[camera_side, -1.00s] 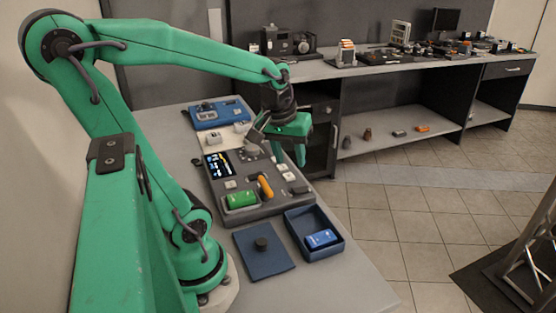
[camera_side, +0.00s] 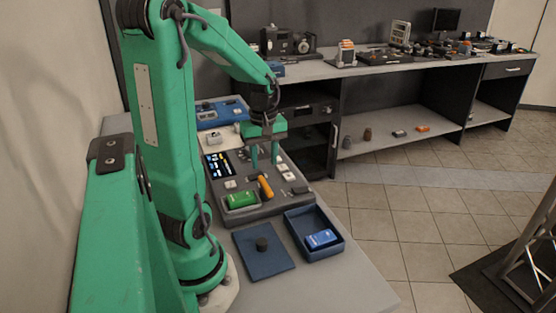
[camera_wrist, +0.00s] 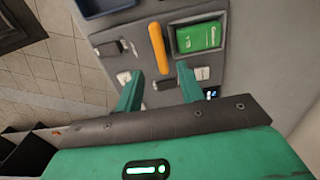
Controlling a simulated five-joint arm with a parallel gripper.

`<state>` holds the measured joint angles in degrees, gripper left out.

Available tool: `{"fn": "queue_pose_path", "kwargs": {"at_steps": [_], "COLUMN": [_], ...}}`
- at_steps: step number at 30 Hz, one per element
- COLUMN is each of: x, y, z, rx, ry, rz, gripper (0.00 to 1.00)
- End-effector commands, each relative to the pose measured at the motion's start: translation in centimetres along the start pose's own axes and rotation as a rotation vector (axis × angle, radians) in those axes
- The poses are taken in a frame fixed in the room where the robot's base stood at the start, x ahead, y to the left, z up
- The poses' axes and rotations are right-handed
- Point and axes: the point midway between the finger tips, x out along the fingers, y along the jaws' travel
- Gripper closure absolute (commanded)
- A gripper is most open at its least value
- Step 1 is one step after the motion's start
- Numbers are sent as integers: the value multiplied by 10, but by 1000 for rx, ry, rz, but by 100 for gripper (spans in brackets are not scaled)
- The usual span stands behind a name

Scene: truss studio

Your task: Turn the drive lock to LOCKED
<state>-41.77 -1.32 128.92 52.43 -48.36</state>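The grey control panel (camera_side: 222,213) lies on the bench below my gripper (camera_side: 265,163). In the side view the fingers largely hide that area.
An orange handle (camera_side: 265,187) and a green block (camera_side: 241,201) stand on the panel near my gripper; a lit screen (camera_side: 219,165) is left. A blue tray (camera_side: 331,243) holding a blue block (camera_side: 321,239) and a blue plate (camera_side: 264,262) lie in front. A blue device (camera_side: 222,112) stands behind.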

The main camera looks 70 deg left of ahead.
Motion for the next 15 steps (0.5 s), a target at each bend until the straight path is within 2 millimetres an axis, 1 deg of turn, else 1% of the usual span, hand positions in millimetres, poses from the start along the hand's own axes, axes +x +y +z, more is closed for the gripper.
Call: {"fn": "queue_pose_path", "kwargs": {"at_steps": [5,15], "x": [15,54], "y": [0,0], "z": [0,1], "rx": [2,2], "ry": [-2,-3], "rz": [-2,-3], "gripper": [62,62]}}
